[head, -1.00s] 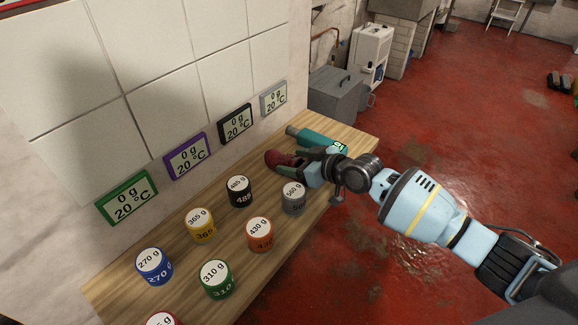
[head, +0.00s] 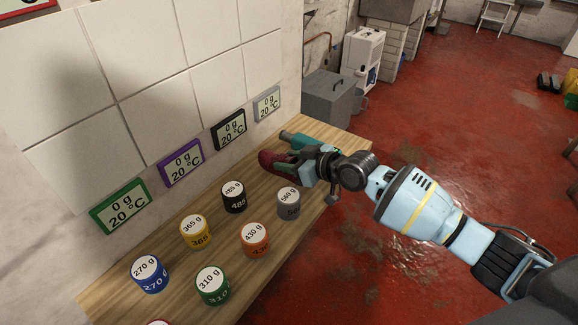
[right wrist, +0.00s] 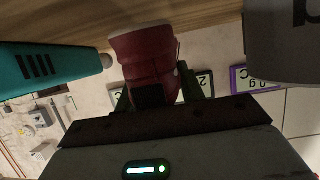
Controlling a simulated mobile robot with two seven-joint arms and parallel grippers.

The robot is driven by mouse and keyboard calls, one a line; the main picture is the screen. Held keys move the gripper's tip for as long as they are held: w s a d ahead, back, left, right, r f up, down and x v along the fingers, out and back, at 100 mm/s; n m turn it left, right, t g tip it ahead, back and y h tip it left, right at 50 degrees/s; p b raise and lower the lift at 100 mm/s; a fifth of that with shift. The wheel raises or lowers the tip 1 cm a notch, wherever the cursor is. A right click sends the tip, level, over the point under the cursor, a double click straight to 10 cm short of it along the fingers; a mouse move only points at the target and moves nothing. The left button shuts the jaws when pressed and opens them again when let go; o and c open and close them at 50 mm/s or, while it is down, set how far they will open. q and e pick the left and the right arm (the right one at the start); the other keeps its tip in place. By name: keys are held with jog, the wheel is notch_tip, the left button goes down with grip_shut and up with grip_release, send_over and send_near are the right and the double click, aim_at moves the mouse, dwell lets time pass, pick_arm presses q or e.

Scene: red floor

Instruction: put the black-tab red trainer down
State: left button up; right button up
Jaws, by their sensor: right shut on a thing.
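The red trainer (head: 270,160) is at the far end of the wooden bench, seen partly past my gripper in the head view. My right gripper (head: 292,163) is shut on it. In the right wrist view the trainer (right wrist: 148,52) sits between the fingers, its black tab (right wrist: 150,96) towards the palm. Its far end is close to the wooden surface; I cannot tell whether it touches. My left gripper is in neither view.
A teal tool (head: 297,138) lies close behind the trainer on the bench (head: 330,132). A grey 560 g weight (head: 289,204) and a black 485 g weight (head: 234,198) stand nearer. Several other weights fill the near part. Displays (head: 230,130) hang on the wall.

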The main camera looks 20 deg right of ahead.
aim_at(289, 159)
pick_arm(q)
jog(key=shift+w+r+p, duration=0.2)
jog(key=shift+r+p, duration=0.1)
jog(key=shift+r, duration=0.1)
pick_arm(e)
notch_tip(289, 159, up, 8)
jog(key=shift+r, duration=0.1)
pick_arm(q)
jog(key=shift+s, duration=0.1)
